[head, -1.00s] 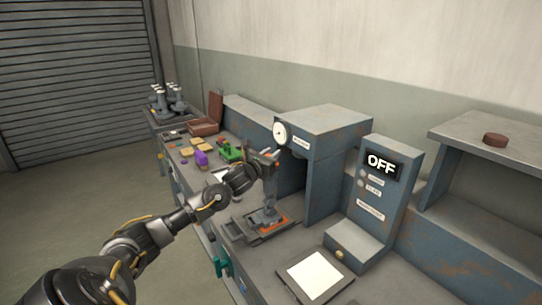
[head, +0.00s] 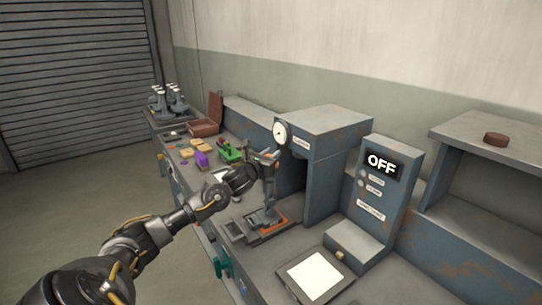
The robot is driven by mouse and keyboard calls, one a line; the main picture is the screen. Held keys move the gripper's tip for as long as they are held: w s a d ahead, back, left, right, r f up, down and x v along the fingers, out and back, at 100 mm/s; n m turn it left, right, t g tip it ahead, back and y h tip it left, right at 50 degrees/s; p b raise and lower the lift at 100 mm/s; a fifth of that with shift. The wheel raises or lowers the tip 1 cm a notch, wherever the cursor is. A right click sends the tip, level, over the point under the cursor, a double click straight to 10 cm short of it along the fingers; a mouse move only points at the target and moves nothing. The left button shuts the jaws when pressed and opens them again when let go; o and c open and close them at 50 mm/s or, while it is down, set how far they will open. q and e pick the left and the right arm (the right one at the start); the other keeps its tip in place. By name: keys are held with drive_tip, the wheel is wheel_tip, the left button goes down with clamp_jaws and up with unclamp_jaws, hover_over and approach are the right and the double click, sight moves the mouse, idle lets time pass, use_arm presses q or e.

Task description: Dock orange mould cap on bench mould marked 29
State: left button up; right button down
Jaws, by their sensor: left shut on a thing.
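The orange mould cap (head: 272,228) shows as an orange-edged plate at the front of the grey press on the bench. The cap lies low over a dark flat mould (head: 239,232) at the bench's front edge. I cannot tell whether the cap touches the mould or sits just above it. No number 29 can be read, and the gripper hides part of the cap. My right gripper is not in view.
The press (head: 318,140) with a round gauge stands close behind my gripper. A control box (head: 380,205) reading OFF and a white plate (head: 313,275) are to the right. Green (head: 229,152), purple (head: 202,159) and yellow pieces lie on the bench to the left.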

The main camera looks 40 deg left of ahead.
use_arm(q)
drive_tip(key=shift+f+b, duration=0.55)
drive_tip(key=o, duration=0.7)
drive_tip(key=shift+s, duration=0.1)
drive_tip(key=shift+s+d, duration=0.2)
drive_tip(key=shift+s, duration=1.15)
drive_tip(key=s, duration=0.2)
drive_tip(key=s+d, duration=0.1)
drive_tip(key=s, duration=0.2)
drive_tip(key=s+b, duration=0.1)
drive_tip(key=s, duration=0.2)
drive_tip(key=shift+d, duration=0.15)
drive_tip(key=shift+d, duration=0.1)
